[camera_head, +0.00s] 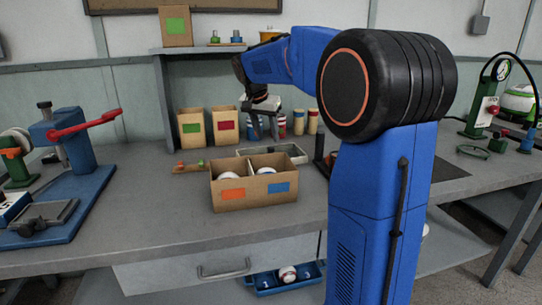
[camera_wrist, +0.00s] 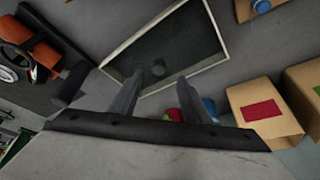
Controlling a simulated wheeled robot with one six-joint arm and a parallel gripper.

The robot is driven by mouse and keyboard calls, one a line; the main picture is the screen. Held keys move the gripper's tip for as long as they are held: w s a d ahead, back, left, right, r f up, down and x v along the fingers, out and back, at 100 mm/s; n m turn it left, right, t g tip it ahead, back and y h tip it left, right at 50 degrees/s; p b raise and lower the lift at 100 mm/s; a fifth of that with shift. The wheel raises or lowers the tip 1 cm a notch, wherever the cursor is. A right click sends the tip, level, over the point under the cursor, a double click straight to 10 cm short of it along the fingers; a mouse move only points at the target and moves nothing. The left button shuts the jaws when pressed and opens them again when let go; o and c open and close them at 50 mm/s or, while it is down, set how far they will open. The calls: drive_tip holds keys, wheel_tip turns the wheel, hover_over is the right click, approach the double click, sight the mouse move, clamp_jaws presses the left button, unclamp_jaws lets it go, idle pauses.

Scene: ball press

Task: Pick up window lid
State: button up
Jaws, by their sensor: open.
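The window lid (camera_wrist: 190,42) is a dark pane in a pale rectangular frame, with a dark round knob (camera_wrist: 158,69) near its middle. In the head view the lid (camera_head: 293,152) lies on the bench behind the open cardboard box, partly hidden by that box. My gripper (camera_wrist: 158,84) is open and empty, its two fingers on either side of the knob in the wrist view. I cannot tell how far the fingertips are above the knob. In the head view my gripper (camera_head: 262,125) points down over the lid's area, and my arm hides part of the bench.
The cardboard box (camera_head: 231,194) with white balls stands just in front. Two boxes with green and red labels (camera_head: 225,126) and striped cylinders (camera_head: 298,122) stand behind. A blue press with a red lever (camera_head: 70,150) is at left.

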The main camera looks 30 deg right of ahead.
sight(271, 147)
drive_tip(key=shift+x, duration=2.7)
drive_tip(key=shift+s, duration=0.15)
clamp_jaws()
